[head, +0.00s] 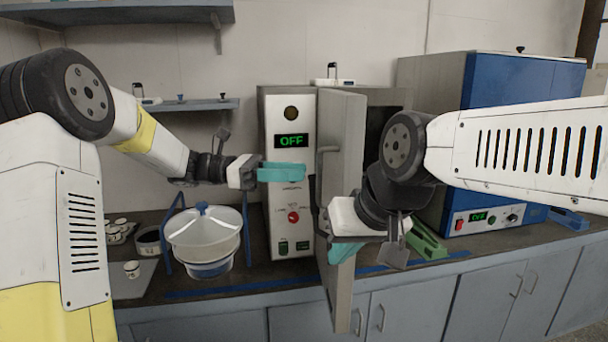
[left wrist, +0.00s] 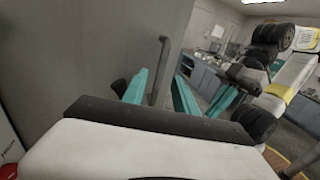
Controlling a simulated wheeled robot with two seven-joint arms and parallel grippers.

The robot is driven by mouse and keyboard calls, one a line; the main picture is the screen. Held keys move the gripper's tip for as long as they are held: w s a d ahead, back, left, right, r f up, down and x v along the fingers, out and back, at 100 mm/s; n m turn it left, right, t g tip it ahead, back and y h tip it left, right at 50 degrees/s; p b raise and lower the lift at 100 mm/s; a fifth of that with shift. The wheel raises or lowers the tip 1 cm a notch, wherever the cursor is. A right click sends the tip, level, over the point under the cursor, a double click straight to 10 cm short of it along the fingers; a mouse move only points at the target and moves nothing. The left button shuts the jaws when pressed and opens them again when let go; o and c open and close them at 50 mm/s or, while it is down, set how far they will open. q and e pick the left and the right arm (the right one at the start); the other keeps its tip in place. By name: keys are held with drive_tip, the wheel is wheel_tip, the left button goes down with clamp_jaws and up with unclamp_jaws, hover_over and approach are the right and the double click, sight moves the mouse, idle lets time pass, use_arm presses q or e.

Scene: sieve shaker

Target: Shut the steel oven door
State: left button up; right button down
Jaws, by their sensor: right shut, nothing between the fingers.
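The steel oven (head: 288,160) stands on the counter, its display reading OFF. Its grey door (head: 345,150) stands open, swung out toward me, with a vertical bar handle (head: 320,172) on its left face. My left gripper (head: 302,173) is open just left of the handle. In the left wrist view the handle (left wrist: 162,62) shows between its teal fingers, with the door (left wrist: 90,60) filling the left; I cannot tell whether they touch. My right gripper (head: 345,252) is shut and empty at the door's lower part; contact there is unclear.
A blue oven (head: 520,130) stands to the right. A lidded white pot (head: 203,232) stands left of the steel oven. A green object (head: 428,242) lies on the counter right of the door. Shelves (head: 190,104) hang at the left; cabinets (head: 400,312) are below.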

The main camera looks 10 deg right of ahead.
use_arm(q)
hover_over(318, 203)
drive_tip(key=shift+w+d, duration=0.1)
drive_tip(key=shift+w, duration=0.25)
clamp_jaws()
idle(1.3)
